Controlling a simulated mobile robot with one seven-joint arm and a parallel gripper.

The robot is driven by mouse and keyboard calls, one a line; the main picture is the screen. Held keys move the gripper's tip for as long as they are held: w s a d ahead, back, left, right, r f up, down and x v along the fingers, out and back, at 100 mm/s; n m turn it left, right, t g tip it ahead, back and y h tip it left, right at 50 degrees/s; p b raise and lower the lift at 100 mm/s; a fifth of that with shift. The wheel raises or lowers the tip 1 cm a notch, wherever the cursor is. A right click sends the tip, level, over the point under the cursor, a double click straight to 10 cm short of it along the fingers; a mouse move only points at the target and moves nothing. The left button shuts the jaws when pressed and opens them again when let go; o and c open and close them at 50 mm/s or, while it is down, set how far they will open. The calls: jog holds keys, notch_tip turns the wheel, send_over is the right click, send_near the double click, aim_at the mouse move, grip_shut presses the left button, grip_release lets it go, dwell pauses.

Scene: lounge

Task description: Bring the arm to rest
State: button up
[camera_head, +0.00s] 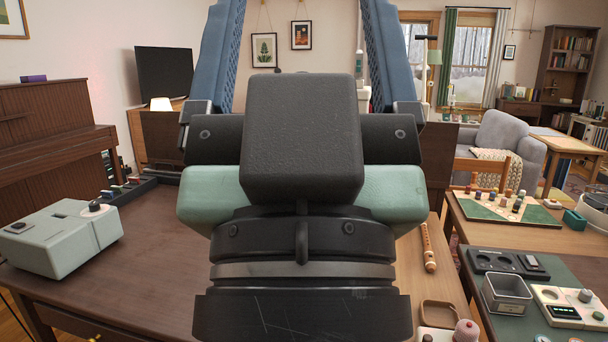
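My own arm fills the middle of the head view, close to the camera. Its black, teal and blue parts rise from the bottom edge and run out of the top of the picture. I cannot make out my gripper or its fingertips, so I cannot see whether it holds anything. The arm hides the middle of the room and part of the tables behind it.
A brown table (150,240) at left bears a grey-green box device (62,238). At right, a wooden flute (428,248), a small wooden tray (438,313), a metal bin (506,294) and a game board (510,208) rest on tables. A grey armchair (505,140) stands behind.

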notch_tip(320, 180, up, 22)
jog(key=p, duration=1.9)
jog(key=shift+f, duration=0.15)
jog(key=shift+w, duration=0.1)
